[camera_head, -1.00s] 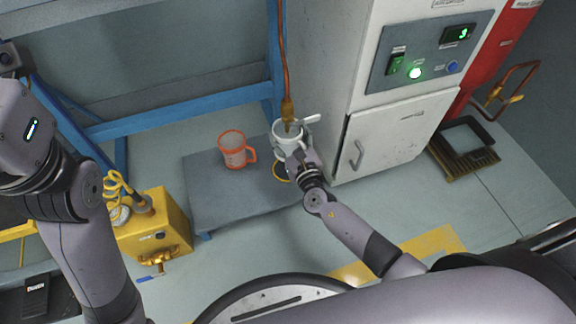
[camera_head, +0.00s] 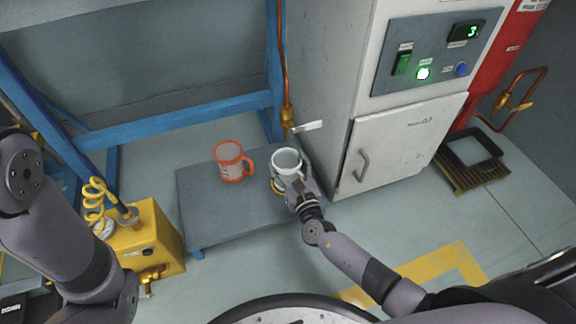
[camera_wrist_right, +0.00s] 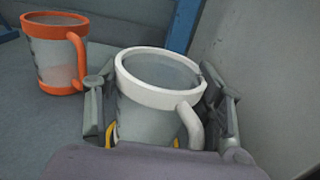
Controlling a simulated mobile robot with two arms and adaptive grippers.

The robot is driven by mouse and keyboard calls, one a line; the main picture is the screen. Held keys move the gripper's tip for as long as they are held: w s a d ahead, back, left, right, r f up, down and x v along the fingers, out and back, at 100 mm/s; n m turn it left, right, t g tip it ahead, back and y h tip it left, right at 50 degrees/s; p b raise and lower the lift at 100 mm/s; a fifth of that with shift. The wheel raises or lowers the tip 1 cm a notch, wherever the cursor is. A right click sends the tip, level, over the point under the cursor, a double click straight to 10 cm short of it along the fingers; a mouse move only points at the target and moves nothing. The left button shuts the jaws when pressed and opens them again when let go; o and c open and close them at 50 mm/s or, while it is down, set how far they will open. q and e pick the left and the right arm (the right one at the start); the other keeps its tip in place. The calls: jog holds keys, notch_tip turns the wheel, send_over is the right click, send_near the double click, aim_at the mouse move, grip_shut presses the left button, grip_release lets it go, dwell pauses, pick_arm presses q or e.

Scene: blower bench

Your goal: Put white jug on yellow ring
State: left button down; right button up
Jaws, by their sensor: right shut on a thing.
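The white jug (camera_head: 287,163) is upright at the right end of the grey low table. My right gripper (camera_head: 292,186) is shut on it. In the right wrist view, the jug (camera_wrist_right: 160,85) sits between the two fingers with its handle toward the camera. The yellow ring (camera_head: 277,187) shows only in part under the jug's near left side. I cannot tell whether the jug touches the ring or table. My left gripper is out of view; only my left arm shows.
An orange-rimmed jug (camera_head: 230,163) stands to the left on the grey table (camera_head: 215,207). A copper pipe with a brass tap and white lever (camera_head: 305,127) hangs just behind the white jug. The white cabinet (camera_head: 395,145) is close on the right. A yellow box (camera_head: 150,240) stands left.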

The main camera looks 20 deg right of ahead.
jog(key=shift+f, duration=0.15)
jog(key=o, duration=1.2)
